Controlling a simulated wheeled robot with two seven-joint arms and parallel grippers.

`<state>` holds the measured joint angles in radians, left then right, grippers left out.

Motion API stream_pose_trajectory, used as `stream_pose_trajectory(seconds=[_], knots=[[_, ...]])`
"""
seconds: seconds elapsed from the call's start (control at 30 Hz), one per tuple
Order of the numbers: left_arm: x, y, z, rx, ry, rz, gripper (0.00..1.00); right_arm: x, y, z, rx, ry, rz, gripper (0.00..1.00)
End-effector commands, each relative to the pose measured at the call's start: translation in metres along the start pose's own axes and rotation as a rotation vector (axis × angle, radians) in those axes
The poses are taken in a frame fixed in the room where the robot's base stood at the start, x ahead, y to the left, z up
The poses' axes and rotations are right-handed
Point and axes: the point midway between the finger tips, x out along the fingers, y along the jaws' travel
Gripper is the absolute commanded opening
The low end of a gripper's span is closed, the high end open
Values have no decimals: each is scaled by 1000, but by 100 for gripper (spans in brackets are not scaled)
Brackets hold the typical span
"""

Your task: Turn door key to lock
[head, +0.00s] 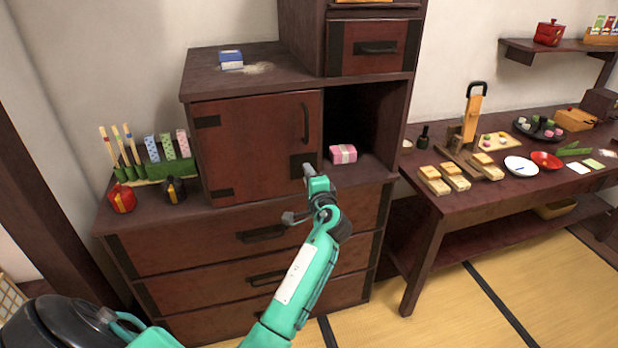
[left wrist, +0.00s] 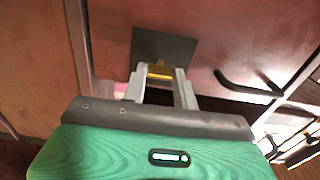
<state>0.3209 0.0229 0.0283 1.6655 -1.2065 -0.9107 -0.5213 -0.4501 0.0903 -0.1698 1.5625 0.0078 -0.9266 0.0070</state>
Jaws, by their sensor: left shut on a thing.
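The cabinet door (head: 255,140) is dark red wood with black corner plates and a curved black handle (head: 305,123). It looks closed over the left part of the cabinet. A dark square lock plate (head: 297,163) sits at its lower right; it also shows in the left wrist view (left wrist: 165,45). My left gripper (head: 309,171) is at this plate. In the left wrist view its fingers (left wrist: 160,80) are shut on a brass key (left wrist: 160,71), right at the plate. The key is hidden in the head view. My right gripper is not in view.
An open compartment right of the door holds a pink wrapped box (head: 343,154). Red (head: 121,198) and black (head: 173,190) bundles stand on the ledge to the left. A low table (head: 480,205) with food and dishes stands to the right.

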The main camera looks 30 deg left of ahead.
Motion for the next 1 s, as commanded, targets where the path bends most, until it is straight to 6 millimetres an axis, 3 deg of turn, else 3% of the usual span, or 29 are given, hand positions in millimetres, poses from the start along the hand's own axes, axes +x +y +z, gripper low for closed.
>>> stream_pose_trajectory(seconds=[0.03, 0.13, 0.53, 0.7, 1.0], knots=[[0, 1, 0, 0, 0, 1, 33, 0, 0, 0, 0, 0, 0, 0], [0, 1, 0, 0, 0, 1, 51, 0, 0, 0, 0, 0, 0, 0], [-9, 2, 0, 1, 2, 1, 51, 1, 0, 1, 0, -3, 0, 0], [-40, 3, 0, 0, 2, 3, 51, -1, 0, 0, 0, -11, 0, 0], [-107, 2, 0, 0, 1, 2, 51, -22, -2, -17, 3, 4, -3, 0]])
